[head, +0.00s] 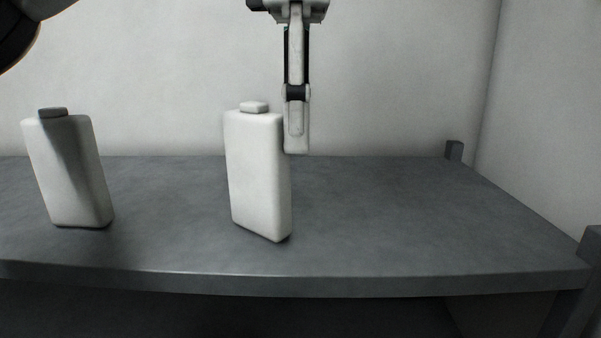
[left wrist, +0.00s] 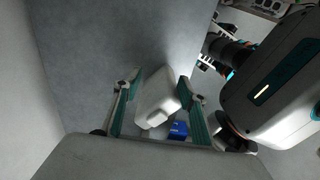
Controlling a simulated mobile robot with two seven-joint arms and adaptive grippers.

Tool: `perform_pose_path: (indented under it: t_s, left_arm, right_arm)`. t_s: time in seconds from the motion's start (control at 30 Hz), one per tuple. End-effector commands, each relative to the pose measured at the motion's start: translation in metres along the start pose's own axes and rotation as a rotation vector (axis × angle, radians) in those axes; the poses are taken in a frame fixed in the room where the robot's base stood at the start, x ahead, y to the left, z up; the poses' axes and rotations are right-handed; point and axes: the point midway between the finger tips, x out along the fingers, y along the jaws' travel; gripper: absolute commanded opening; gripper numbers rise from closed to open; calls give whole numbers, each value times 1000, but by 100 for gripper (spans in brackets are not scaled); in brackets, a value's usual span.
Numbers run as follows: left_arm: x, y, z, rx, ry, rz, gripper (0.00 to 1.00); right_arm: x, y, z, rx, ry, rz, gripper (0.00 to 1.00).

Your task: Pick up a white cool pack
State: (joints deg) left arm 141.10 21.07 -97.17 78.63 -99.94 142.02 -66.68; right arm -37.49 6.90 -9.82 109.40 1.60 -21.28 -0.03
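Two white cool packs stand upright on a dark grey shelf (head: 400,215) in the head view. One cool pack (head: 258,175) with a white cap is in the middle; the other (head: 70,175), with a grey cap and a shadow across it, is at the left. My left gripper (head: 296,145) points down at the upper right edge of the middle pack. In the left wrist view the open fingers (left wrist: 158,108) have a white pack (left wrist: 155,95) between them, with gaps visible. Whether they touch it is not clear. My right gripper is not in view.
A pale wall (head: 390,80) closes the back. A small blue object (left wrist: 178,130) shows beside the pack in the left wrist view.

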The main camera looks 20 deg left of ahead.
Motion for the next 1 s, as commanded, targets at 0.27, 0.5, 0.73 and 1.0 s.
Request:
perform_pose_path:
  t_s: [0.27,0.5,0.73,1.0]
  left_arm:
    - [26,-2,2,3,-2,-2,42]
    - [55,-2,4,1,-3,0,42]
    - [59,-2,4,0,-4,2,42]
    - [59,-2,4,0,-4,2,0]
  right_arm:
    - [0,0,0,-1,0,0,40]
    - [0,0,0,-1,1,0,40]
    - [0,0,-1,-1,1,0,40]
    - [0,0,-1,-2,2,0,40]
